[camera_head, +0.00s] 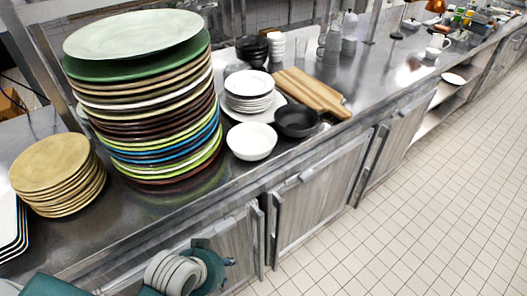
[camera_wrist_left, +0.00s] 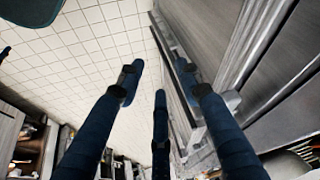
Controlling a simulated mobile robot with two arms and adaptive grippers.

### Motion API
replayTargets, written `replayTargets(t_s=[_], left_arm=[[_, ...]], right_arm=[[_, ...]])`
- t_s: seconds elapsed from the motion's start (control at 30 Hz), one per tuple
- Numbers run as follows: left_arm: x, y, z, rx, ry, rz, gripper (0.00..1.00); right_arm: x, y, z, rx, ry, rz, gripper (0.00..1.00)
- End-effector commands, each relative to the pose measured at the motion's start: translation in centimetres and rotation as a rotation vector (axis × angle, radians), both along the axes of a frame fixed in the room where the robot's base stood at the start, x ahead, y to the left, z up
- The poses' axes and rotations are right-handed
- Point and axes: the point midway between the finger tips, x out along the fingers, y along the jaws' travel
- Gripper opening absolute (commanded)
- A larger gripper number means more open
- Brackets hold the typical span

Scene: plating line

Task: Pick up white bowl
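The white bowl (camera_head: 252,141) stands upright on the steel counter near its front edge, just in front of a stack of small white plates. It looks empty. My left gripper (camera_head: 228,264) is low at the bottom of the head view, in front of the cabinet doors and below the counter top, well apart from the bowl. In the left wrist view the dark fingers of my left gripper (camera_wrist_left: 160,84) are spread with nothing between them. The bowl cannot be made out in that view. My right gripper is not identifiable in either view.
A black bowl (camera_head: 297,120) sits right beside the white bowl. Wooden boards (camera_head: 310,92) lie behind it, small white plates (camera_head: 249,92) are stacked beyond. A tall stack of coloured plates (camera_head: 150,120) rises to the left. The tiled floor (camera_head: 420,220) is clear.

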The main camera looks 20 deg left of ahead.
Motion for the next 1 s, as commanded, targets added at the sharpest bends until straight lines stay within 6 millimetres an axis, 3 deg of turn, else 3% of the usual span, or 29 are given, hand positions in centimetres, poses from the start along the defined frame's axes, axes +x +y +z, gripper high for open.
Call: replayTargets(t_s=[0.03, 0.27, 0.4, 0.5, 0.6, 0.73, 1.0], left_arm=[[1.2, -0.1, 2.0, -0.004, -0.047, -0.017, 0.35], [10.8, -0.9, 7.5, -0.018, -0.322, -0.148, 0.35], [16.4, -1.1, 12.0, -0.015, -0.506, -0.214, 0.35], [20.0, -1.0, 15.7, -0.007, -0.638, -0.249, 0.35], [22.3, -0.8, 18.6, 0.003, -0.733, -0.271, 0.35], [24.0, -0.9, 19.8, 0.006, -0.779, -0.28, 0.35], [27.5, -1.9, 18.3, 0.006, -0.778, -0.279, 0.35]], right_arm=[[0.3, 0.5, -0.1, 0.005, -0.004, -0.002, 0.4], [-0.1, 0.6, -0.1, 0.007, 0.001, -0.001, 0.4], [-0.1, 0.5, -0.1, 0.006, 0.0, 0.0, 0.4], [0.1, 0.5, -0.1, 0.006, -0.001, 0.001, 0.4], [0.1, 0.5, -0.1, 0.005, -0.001, 0.0, 0.4], [0.0, 0.1, 0.1, 0.001, 0.0, 0.002, 0.4], [-0.2, -0.3, 0.6, -0.004, 0.003, 0.004, 0.4]])
